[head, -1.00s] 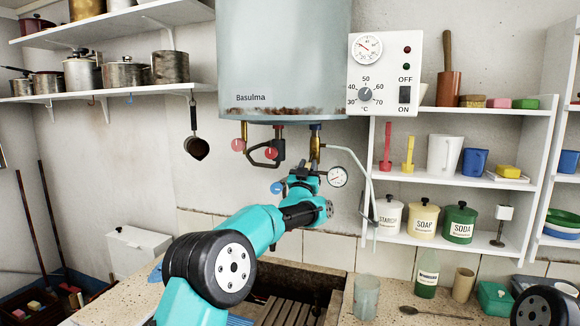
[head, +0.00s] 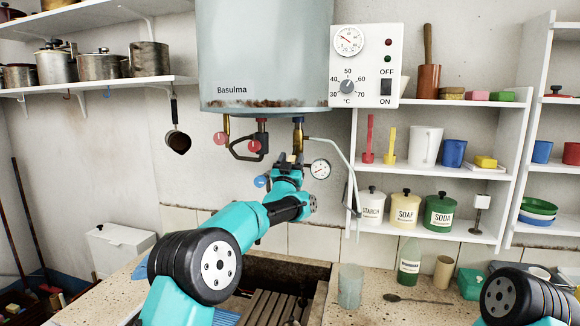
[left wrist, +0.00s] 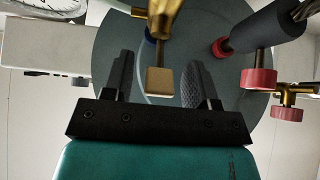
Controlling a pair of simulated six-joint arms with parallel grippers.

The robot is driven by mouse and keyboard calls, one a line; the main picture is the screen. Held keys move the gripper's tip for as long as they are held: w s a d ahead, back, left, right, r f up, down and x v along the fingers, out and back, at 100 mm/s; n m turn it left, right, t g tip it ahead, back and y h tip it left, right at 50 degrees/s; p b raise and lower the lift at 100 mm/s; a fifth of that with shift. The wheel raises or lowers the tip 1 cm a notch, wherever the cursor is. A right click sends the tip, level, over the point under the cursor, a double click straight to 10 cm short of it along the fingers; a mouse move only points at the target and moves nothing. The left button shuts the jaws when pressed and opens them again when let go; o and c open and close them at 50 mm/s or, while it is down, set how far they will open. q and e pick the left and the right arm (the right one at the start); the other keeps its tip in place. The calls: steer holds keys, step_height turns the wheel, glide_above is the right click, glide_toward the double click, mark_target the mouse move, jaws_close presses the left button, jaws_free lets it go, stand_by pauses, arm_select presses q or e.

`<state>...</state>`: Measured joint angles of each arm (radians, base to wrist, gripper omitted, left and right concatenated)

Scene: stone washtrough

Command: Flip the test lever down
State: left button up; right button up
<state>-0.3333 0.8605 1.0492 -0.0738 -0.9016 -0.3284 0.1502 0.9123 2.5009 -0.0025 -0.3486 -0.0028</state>
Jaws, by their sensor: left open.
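A brass fitting (head: 298,140) hangs under the boiler (head: 265,60) below a blue collar. In the left wrist view a brass lever with a flat square end (left wrist: 160,82) points down from the fitting (left wrist: 163,22); I take it for the test lever. My left gripper (head: 290,160) is just below the fitting, fingers up. In the left wrist view my left gripper (left wrist: 162,76) is open, one finger on each side of the lever end, with gaps on both sides. The lever is hard to make out in the head view. My right gripper is out of view.
Red-knobbed valves (head: 255,146) and a grey pipe loop hang left of the fitting. A pressure gauge (head: 320,169) and a thin pale pipe (head: 350,170) are close on the right. The control box (head: 365,65) is above right. The stone trough (head: 270,275) lies below.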

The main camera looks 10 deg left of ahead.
arm_select(q)
steer(key=shift+f, duration=0.1)
steer(key=v, duration=1.7)
steer(key=shift+s, duration=0.15)
